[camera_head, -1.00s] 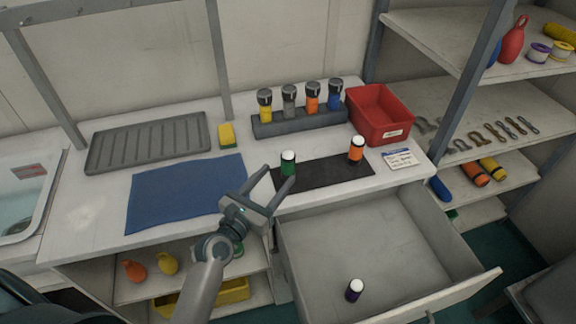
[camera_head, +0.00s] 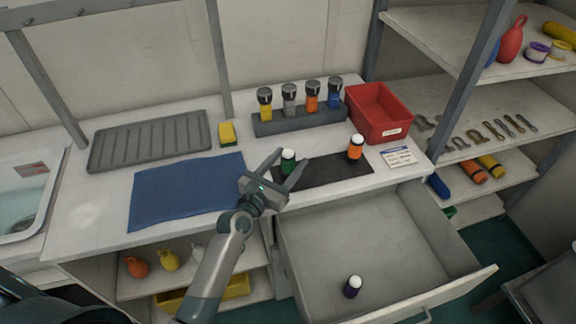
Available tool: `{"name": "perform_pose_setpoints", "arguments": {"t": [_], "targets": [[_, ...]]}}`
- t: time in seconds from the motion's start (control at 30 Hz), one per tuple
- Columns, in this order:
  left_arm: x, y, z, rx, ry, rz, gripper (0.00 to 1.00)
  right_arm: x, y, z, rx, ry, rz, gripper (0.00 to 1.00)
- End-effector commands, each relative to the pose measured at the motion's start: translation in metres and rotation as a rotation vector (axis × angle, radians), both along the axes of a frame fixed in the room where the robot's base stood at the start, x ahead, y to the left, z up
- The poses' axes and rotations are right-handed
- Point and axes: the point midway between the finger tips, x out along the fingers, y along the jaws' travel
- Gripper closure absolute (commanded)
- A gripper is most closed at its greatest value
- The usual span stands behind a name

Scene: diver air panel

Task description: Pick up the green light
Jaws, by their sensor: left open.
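The green light (camera_head: 287,165), a small green cylinder with a white top, stands upright on the black mat (camera_head: 335,172) on the counter. My left gripper (camera_head: 287,168) is open, with its two fingers on either side of the green light. Whether the fingers touch it cannot be told. Part of its lower body is hidden by the gripper. An orange light (camera_head: 355,149) with a white top stands at the right of the same mat. My right gripper is not in view.
A blue cloth (camera_head: 185,190) lies left of the mat. Behind stand a rack of several flashlights (camera_head: 300,120) and a red bin (camera_head: 380,112). Shelves stand at the right.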

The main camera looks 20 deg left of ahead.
Motion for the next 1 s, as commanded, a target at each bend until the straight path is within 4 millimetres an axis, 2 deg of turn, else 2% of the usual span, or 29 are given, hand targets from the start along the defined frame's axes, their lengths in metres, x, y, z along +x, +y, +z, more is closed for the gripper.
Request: {"name": "perform_pose_setpoints", "arguments": {"t": [0.33, 0.87, 0.9, 1.0], "targets": [[0.038, -0.007, -0.001, 0.001, -0.001, 0.000, 0.46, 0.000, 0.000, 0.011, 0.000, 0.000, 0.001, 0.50], [0.042, -0.007, -0.002, 0.001, 0.000, 0.001, 0.46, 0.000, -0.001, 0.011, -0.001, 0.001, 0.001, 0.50], [0.042, -0.007, -0.002, 0.001, 0.000, 0.001, 0.49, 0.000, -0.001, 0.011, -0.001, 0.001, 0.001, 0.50], [0.042, -0.008, -0.002, 0.001, 0.000, 0.001, 0.73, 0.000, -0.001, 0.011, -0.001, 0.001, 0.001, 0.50]]}}
